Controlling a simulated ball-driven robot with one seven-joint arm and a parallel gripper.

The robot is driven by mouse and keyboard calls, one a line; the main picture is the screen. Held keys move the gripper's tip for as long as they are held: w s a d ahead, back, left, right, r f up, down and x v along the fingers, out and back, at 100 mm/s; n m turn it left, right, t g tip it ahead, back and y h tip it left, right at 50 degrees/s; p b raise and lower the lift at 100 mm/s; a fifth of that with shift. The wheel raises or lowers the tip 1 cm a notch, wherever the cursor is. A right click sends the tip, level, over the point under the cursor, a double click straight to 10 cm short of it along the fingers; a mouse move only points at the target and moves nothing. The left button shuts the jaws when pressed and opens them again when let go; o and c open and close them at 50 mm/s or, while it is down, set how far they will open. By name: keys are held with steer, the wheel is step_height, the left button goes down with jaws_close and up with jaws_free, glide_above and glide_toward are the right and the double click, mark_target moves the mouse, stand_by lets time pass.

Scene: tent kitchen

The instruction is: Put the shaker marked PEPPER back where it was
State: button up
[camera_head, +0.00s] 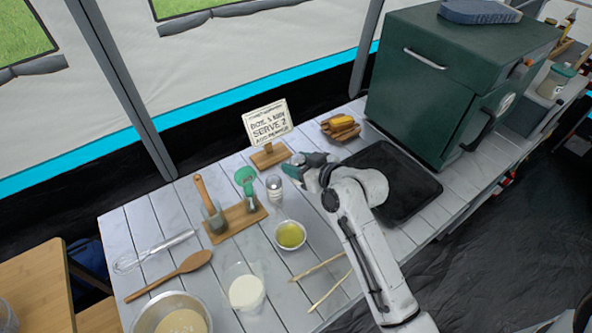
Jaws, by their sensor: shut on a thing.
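A small clear shaker (274,189) with a pale metal cap stands upright on the white slatted table (185,207). Its label is too small to read. My gripper (294,170) is low over the table, just right of this shaker and apart from it as far as I can tell. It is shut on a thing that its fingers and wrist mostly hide. I cannot tell whether that thing is the PEPPER shaker. No PEPPER marking is legible on any shaker.
A wooden rack (236,222) with upright tools stands left of the shaker. A sign (267,122) stands behind. A small bowl of yellow liquid (290,235), chopsticks (330,289) and a beaker (246,290) are in front. A black tray (418,197) and green oven (425,95) are right.

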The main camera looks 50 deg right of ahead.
steer(key=shift+w+d+f, duration=0.25)
steer(key=shift+w+f, duration=0.1)
steer(key=shift+f, duration=0.15)
steer(key=shift+w+d+f, duration=0.25)
steer(key=shift+w+f, duration=0.1)
steer(key=shift+f, duration=0.15)
steer(key=shift+w+d+f+p, duration=0.1)
steer(key=shift+f+p, duration=0.25)
steer(key=shift+f, duration=1.35)
steer(key=shift+f, duration=0.2)
steer(key=o, duration=0.8)
steer(key=shift+r, duration=0.15)
steer(key=shift+r, duration=0.1)
steer(key=b+v, duration=0.1)
steer(key=v, duration=1.1)
